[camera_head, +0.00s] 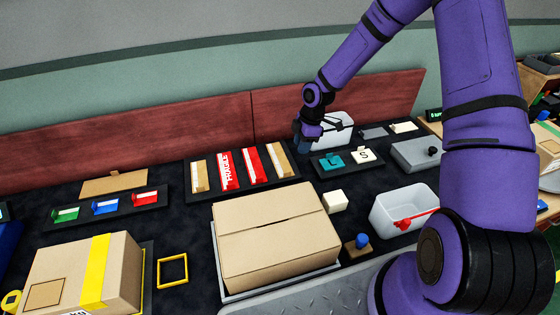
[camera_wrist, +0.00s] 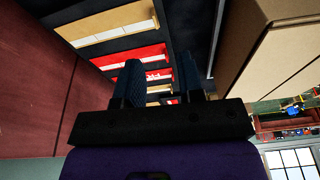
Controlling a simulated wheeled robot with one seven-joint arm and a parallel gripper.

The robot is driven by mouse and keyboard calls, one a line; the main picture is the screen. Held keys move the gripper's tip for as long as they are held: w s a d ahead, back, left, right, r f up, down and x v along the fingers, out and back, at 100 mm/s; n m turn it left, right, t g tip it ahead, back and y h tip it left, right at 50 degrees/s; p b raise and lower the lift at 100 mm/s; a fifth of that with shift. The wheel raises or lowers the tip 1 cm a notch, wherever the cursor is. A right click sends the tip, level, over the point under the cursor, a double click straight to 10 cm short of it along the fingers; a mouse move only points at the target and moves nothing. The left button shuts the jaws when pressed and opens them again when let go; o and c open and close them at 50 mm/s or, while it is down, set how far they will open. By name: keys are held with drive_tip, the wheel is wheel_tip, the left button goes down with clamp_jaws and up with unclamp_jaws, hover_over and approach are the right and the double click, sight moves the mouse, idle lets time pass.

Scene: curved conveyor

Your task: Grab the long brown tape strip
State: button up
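A black tray (camera_head: 240,190) holds two tan-brown tape strips, one at its left end (camera_head: 199,176) and one at its right end (camera_head: 279,160). Two red strips (camera_head: 228,171) lie between them, one lettered FRAGILE. I cannot tell which brown strip is the longer. The wrist view shows one tan strip (camera_wrist: 110,26) clearly at the top and part of another (camera_wrist: 159,89) between the fingers. My gripper (camera_head: 305,140) is above and just right of the tray, near the back wall. Its two dark fingers (camera_wrist: 158,82) are apart, with nothing visibly held.
A closed carton (camera_head: 272,238) stands in front of the tray. A white bin (camera_head: 332,130) is beside my gripper, and a small tray with teal and white pieces (camera_head: 347,160) lies to the right. A dark red panel (camera_head: 150,143) runs behind. A taped box (camera_head: 75,275) is front left.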

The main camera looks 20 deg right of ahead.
drive_tip(key=shift+n+y, duration=0.3)
drive_tip(key=x, duration=0.8)
drive_tip(key=shift+w+a+f, duration=0.1)
drive_tip(key=shift+w+f, duration=0.15)
drive_tip(key=shift+w+x, duration=0.2)
drive_tip(key=shift+x, duration=1.05)
drive_tip(key=shift+w+x, duration=0.2)
drive_tip(key=shift+x, duration=1.05)
drive_tip(key=shift+a, duration=0.2)
clamp_jaws()
